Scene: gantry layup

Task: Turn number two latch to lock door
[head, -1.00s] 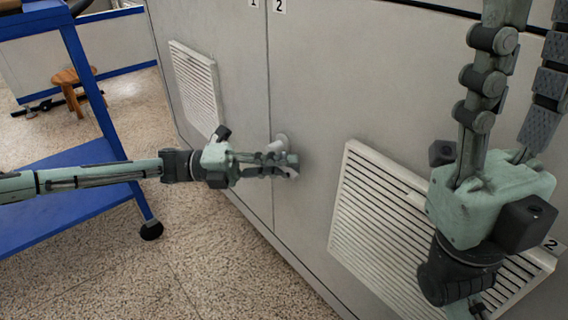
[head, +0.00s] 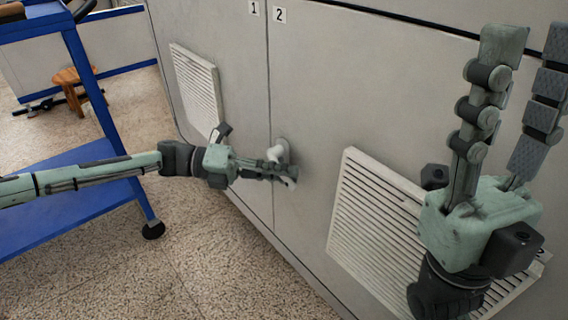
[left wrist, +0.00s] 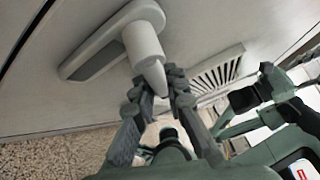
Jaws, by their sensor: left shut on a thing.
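The number two latch (head: 281,150) is a pale grey handle on the door marked 2 (head: 310,95), just right of the seam with door 1. In the left wrist view its long grey base (left wrist: 95,60) lies against the panel, and a white rounded grip (left wrist: 143,42) with a tapered tip sticks out. My left gripper (head: 288,176) is at the latch, and its fingers (left wrist: 162,82) are shut on the tapered end of the handle. Its contact is partly hidden. My right gripper (head: 532,50) is raised at the right, fingers pointing up, apart and empty.
A white louvred vent (head: 375,215) sits low on door 2, behind my right gripper. Another vent (head: 195,85) is on door 1. A blue wheeled cart (head: 90,200) stands at left, under my left arm. A wooden stool (head: 75,80) is farther back. Speckled floor lies between cart and cabinet.

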